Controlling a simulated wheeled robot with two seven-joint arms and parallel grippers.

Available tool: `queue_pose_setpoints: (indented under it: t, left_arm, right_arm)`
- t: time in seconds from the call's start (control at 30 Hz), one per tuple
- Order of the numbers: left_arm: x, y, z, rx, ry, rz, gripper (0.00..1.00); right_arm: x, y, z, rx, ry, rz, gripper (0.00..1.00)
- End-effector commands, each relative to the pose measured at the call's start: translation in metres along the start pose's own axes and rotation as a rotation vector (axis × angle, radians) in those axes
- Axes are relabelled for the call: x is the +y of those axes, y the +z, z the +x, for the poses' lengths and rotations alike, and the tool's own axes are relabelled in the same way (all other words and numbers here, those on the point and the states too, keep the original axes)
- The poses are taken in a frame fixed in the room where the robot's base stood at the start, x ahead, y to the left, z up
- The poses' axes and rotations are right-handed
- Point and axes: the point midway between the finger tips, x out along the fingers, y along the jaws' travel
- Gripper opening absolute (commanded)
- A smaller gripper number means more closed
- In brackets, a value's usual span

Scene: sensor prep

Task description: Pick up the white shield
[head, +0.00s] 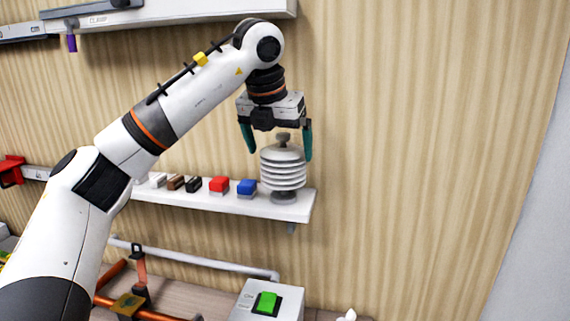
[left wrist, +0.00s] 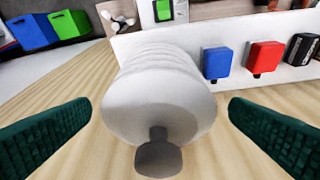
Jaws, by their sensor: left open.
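The white shield (head: 283,168) is a ribbed stack of white discs with a dark grey knob on top. It stands upright at the right end of a white wall shelf (head: 225,200). My left gripper (head: 279,150) is open above it, pointing down, with its green fingers on either side of the knob. In the left wrist view the shield (left wrist: 158,100) sits centred between the two open fingers (left wrist: 158,135), with gaps on both sides. Its knob points toward the camera. My right gripper is in neither view.
A blue block (head: 246,187), a red block (head: 219,184) and several smaller dark and white pieces stand on the shelf left of the shield. A box with a green button (head: 266,303) and orange pipework (head: 135,270) are below. The wall right of the shelf is clear.

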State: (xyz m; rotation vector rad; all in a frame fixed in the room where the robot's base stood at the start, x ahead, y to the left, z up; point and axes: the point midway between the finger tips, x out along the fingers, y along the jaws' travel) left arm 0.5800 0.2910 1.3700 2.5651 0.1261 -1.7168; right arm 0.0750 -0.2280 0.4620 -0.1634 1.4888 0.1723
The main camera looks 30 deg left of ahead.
Motion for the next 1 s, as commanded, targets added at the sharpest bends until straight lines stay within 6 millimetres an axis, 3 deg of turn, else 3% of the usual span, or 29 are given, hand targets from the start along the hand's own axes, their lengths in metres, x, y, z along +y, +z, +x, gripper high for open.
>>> queue_pose_setpoints:
  t: [0.13, 0.3, 0.57, 0.83, 1.0]
  left_arm:
    - [0.003, -0.009, 0.019, -0.006, -0.001, 0.001, 1.0]
    - [0.002, -0.008, 0.04, -0.001, -0.001, -0.001, 1.0]
    - [0.003, -0.007, 0.043, 0.0, 0.0, 0.0, 1.0]
    - [0.003, -0.007, 0.042, 0.0, 0.0, 0.0, 0.57]
    - [0.003, -0.008, 0.042, 0.001, 0.001, 0.0, 0.57]
  right_arm:
    - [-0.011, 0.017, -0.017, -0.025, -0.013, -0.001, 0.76]
    - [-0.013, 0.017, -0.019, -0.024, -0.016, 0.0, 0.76]
    - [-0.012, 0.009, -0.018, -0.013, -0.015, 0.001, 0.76]
    - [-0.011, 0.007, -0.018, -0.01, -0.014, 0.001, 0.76]
    - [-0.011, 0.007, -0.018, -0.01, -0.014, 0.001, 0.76]
